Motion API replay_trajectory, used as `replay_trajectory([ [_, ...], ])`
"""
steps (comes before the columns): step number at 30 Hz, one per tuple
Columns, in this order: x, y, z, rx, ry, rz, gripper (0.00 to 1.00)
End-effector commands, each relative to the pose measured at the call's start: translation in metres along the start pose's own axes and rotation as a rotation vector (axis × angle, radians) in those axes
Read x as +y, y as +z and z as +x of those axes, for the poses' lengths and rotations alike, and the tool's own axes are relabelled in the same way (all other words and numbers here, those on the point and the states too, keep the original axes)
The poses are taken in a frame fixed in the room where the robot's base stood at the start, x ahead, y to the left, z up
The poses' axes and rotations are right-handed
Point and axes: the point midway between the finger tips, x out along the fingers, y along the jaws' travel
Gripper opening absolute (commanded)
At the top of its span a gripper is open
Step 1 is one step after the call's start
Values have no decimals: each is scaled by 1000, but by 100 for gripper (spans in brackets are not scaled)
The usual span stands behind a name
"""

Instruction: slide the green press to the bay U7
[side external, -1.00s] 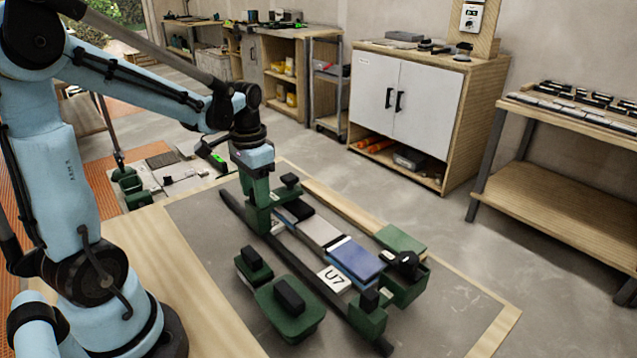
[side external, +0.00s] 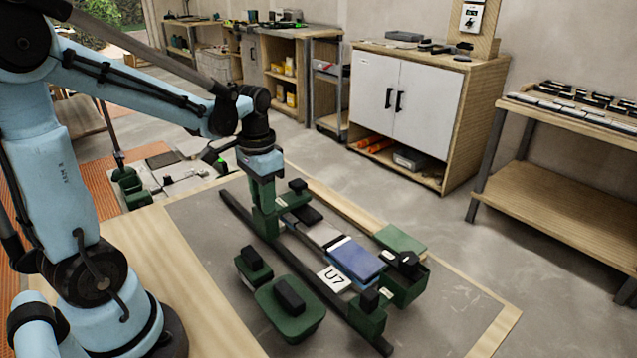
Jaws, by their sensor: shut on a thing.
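My gripper (side external: 262,178) points down at the far end of the dark rails and is shut on the green press (side external: 266,222). The press sits across the rails, and a black knob shows on its far side. My gripper hides part of its top. The white U7 label (side external: 333,278) lies farther along the rails, toward the near right. A blue tile (side external: 354,260) and a grey tile lie in the row between the rails, beside the label. The press stands apart from the label.
A green block with black knobs (side external: 370,318) stands at the near end of the rails. Two green pieces with black handles, one small (side external: 254,264) and one larger (side external: 290,312), lie left of the rails. A flat green block (side external: 400,239) lies at the right.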

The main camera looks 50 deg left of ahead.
Motion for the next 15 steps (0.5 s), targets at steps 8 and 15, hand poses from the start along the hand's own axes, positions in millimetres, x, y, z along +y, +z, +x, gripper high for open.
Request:
replay_trajectory([
  [8, 24, 0, 0, 0, 1, 4, 1],
  [15, 43, 0, -1, 1, 1, 4, 1],
])
